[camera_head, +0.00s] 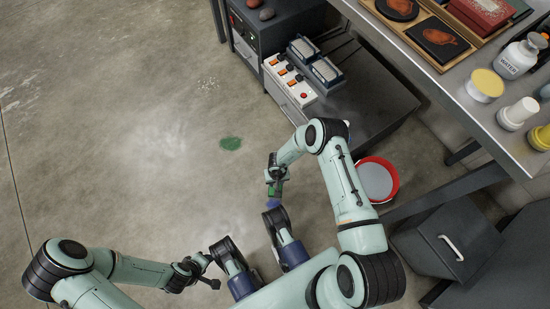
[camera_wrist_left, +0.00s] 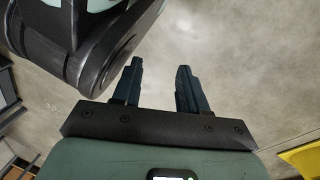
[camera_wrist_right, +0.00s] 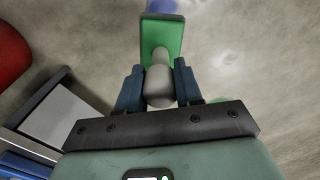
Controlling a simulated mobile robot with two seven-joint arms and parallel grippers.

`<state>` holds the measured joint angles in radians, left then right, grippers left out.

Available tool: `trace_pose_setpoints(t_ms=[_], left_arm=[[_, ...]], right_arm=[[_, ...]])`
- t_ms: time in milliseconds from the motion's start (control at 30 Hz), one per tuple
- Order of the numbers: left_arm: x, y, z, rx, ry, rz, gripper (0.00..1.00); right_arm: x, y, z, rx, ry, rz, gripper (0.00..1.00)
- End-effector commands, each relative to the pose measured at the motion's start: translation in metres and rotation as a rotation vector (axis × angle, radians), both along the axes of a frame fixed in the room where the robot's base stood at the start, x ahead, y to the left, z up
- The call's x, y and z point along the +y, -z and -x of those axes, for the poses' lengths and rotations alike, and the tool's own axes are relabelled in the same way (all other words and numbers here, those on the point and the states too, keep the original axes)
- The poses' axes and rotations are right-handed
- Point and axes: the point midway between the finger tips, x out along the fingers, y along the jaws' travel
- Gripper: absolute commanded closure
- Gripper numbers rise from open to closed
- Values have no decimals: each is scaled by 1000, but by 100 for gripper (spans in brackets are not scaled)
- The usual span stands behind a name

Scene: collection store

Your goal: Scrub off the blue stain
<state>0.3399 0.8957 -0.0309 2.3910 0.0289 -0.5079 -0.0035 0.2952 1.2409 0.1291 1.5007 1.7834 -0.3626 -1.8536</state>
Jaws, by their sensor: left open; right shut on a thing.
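A blue stain (camera_head: 273,205) lies on the concrete floor, partly hidden behind my own parts. Its edge also shows at the top of the right wrist view (camera_wrist_right: 162,5). My right gripper (camera_head: 274,176) is shut on the grey handle (camera_wrist_right: 158,82) of a green scrubber (camera_wrist_right: 162,38). The scrubber's far end is next to the blue stain in the picture; I cannot tell whether it touches the floor. A green stain (camera_head: 231,143) lies farther out on the floor. My left gripper (camera_wrist_left: 160,75) is open and empty, at the lower left of the head view (camera_head: 212,272).
A red-rimmed bucket (camera_head: 391,182) stands right of my right arm. A dark low cabinet (camera_head: 372,108) holding a white switch box (camera_head: 291,82) stands beyond. A table (camera_head: 465,98) with jars and trays runs along the right. Floor at left is clear.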

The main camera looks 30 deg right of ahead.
Motion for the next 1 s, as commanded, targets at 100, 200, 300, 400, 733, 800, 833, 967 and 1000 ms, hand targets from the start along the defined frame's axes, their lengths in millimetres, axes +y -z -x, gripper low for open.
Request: trace_pose_setpoints(t_ms=[100,200,300,400,733,800,833,967,1000], left_arm=[[0,11,-4,-5,-4,-2,57],[0,13,-3,-1,-5,-3,57],[0,16,1,13,-7,-2,57],[1,21,7,33,-10,0,57],[3,32,25,92,-14,3,57],[3,32,26,96,-15,4,57],[3,32,27,97,-14,3,57],[3,32,27,97,-14,3,57],[3,32,27,97,-14,3,57]], right_arm=[[-2,19,4,-4,-14,23,89],[-3,25,6,-5,-15,30,89],[-4,33,6,-6,-14,31,89],[-4,44,7,-5,-14,32,89],[-4,70,6,-5,-13,30,89],[-4,71,6,-6,-13,30,89],[-4,71,6,-6,-13,30,89],[-4,71,6,-6,-13,30,89],[-4,71,6,-6,-13,31,89]])
